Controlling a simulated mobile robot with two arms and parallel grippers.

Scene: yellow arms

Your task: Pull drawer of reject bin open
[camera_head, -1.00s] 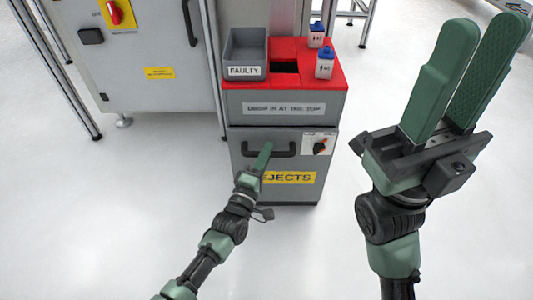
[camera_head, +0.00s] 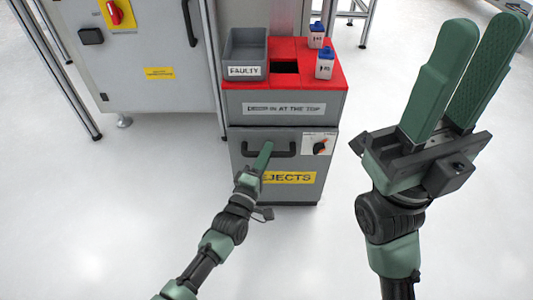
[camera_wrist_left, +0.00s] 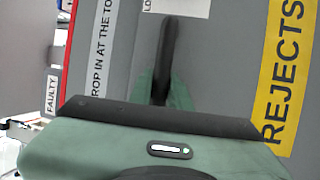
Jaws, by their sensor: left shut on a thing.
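The reject bin (camera_head: 238,112) is a grey cabinet with a red top. Its drawer front (camera_head: 240,166) has a black bar handle (camera_head: 284,149) and a yellow "REJECTS" label; the drawer looks closed in the head view. My left gripper (camera_head: 264,152) is at the handle, its fingers shut on it. In the left wrist view the green fingers lie on both sides of the dark handle (camera_wrist_left: 167,50), with the yellow label (camera_wrist_left: 285,70) to the right. My right gripper (camera_head: 480,75) is raised at the right, empty, with its two green fingers apart.
A grey "FAULTY" tray (camera_head: 246,55) and two small white bottles with blue caps (camera_head: 325,66) stand on the bin top. A grey cabinet (camera_head: 150,50) stands at left. The floor in front is clear.

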